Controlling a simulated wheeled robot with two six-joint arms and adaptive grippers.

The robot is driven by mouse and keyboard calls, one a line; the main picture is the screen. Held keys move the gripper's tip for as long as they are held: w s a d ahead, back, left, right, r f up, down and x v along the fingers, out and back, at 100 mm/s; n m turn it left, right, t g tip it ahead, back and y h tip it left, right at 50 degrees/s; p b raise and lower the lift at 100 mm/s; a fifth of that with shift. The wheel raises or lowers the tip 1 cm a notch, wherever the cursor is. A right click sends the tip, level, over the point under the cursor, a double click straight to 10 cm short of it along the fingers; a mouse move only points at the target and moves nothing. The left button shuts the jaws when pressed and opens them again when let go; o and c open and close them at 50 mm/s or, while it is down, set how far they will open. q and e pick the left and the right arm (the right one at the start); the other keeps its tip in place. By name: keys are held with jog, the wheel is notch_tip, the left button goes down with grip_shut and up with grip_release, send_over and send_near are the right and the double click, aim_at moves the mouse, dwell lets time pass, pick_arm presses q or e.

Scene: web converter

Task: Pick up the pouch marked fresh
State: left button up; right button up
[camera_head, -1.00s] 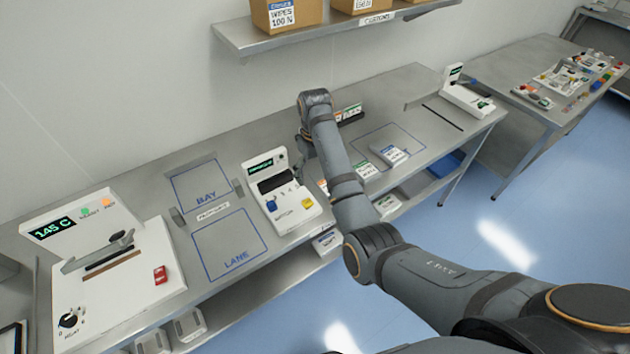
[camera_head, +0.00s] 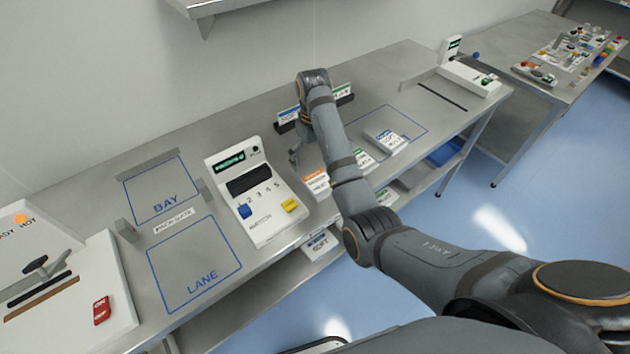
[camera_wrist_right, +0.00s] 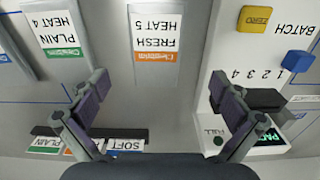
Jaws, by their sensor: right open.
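The pouch marked FRESH HEAT 5, with an orange band, lies flat on the bench; its label (camera_wrist_right: 155,32) is upper middle in the right wrist view. In the head view the pouch (camera_head: 315,181) shows between the white batch machine and my right arm, which partly covers it. My right gripper (camera_wrist_right: 160,88) is open and empty, its two fingers apart, with the label between and beyond them in the picture. In the head view the right gripper (camera_head: 296,157) is partly hidden by my arm, near the pouch's back end. My left gripper is not in view.
A PLAIN HEAT 4 pouch (camera_wrist_right: 60,38) lies beside the fresh one. A blue-banded pouch (camera_head: 386,140) lies farther right. The batch machine (camera_head: 257,198) stands close on the left. A dark rack with SOFT (camera_wrist_right: 126,145) and PLAIN cards stands behind. The LANE area (camera_head: 195,265) is clear.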

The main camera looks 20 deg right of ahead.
aim_at(314, 176)
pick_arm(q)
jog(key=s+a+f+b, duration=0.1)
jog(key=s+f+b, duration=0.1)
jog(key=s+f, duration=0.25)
pick_arm(e)
jog(key=f, duration=0.3)
jog(key=shift+s+f, duration=0.25)
jog(key=shift+s, duration=0.1)
jog(key=shift+w+f, duration=0.3)
jog(key=shift+w, duration=0.25)
jog(key=shift+w+f, duration=0.3)
jog(key=shift+w, duration=0.2)
jog(key=shift+s+d+f+b, duration=0.15)
jog(key=shift+f+b, duration=0.6)
jog(key=shift+b, duration=0.45)
notch_tip(314, 176, down, 3)
jog(key=shift+r, duration=0.1)
jog(key=shift+w+f, duration=0.2)
jog(key=shift+s+r, duration=0.15)
jog(key=c, duration=1.2)
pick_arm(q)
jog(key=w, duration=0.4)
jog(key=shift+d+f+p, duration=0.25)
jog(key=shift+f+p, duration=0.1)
